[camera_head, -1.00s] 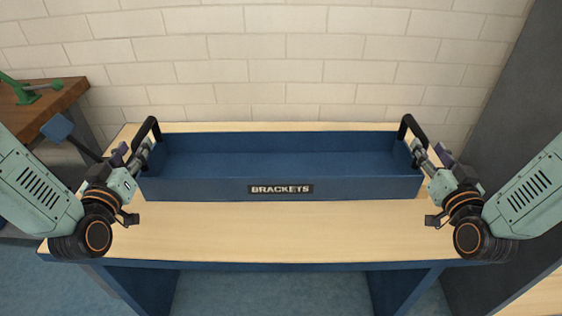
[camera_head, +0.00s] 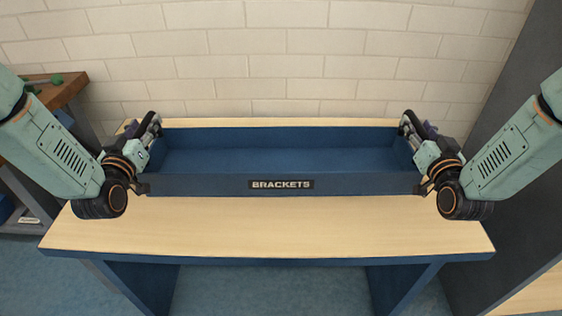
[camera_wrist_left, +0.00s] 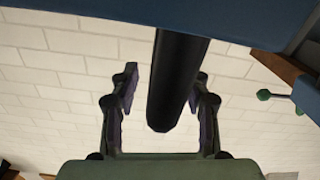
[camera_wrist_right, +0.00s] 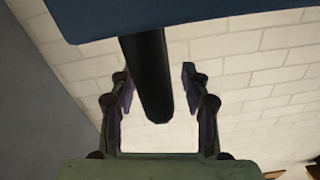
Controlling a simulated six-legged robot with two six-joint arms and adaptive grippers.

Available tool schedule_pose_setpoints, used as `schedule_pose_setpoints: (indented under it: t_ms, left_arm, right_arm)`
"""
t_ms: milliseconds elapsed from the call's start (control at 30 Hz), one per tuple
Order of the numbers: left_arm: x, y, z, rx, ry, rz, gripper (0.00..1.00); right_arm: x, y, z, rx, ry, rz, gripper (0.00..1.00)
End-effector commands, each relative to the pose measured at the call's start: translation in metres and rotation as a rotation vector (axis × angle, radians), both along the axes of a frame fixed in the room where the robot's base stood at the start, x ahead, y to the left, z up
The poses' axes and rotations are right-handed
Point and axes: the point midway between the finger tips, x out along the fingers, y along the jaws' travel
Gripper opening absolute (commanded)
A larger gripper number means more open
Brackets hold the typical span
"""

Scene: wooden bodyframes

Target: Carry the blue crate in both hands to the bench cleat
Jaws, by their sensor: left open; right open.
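The blue crate (camera_head: 280,155) sits on the wooden bench top (camera_head: 270,228), long side facing me, with a BRACKETS label on its front. It has a black handle at each end. My left gripper (camera_head: 151,128) is at the left handle; the left wrist view shows its open fingers either side of the black handle (camera_wrist_left: 175,85), with gaps on both sides. My right gripper (camera_head: 407,127) is at the right handle; the right wrist view shows its open fingers either side of that handle (camera_wrist_right: 150,80), also with gaps. The crate's inside looks empty. No bench cleat can be made out.
A white brick wall (camera_head: 290,70) stands close behind the bench. A grey panel (camera_head: 500,150) rises at the right. Another wooden bench (camera_head: 65,88) with a green tool is at the far left. The bench top in front of the crate is clear.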

Motion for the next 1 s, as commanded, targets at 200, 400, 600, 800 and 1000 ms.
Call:
schedule_pose_setpoints:
  t_ms: [200, 400, 600, 800, 1000]
  left_arm:
    - [0.0071, -0.0003, 0.0001, -0.001, 0.0, -0.001, 0.47]
    - [0.0069, -0.0002, 0.0001, -0.001, 0.0, 0.0, 0.46]
    - [0.0067, -0.0001, 0.0001, -0.001, 0.0, 0.0, 0.29]
    - [0.0067, -0.0001, 0.0001, -0.001, 0.0, 0.0, 0.12]
    - [0.0067, -0.0001, 0.0002, 0.0, 0.0, 0.0, 0.0]
  right_arm:
    - [0.0072, 0.0005, 0.0002, 0.001, 0.0, 0.0, 0.47]
    - [0.0069, 0.0004, 0.0002, 0.001, 0.0, 0.0, 0.46]
    - [0.0068, 0.0002, 0.0002, 0.001, 0.0, 0.0, 0.29]
    - [0.0067, 0.0002, 0.0002, 0.001, -0.001, 0.0, 0.12]
    - [0.0067, 0.0002, 0.0002, 0.001, 0.0, 0.0, 0.0]
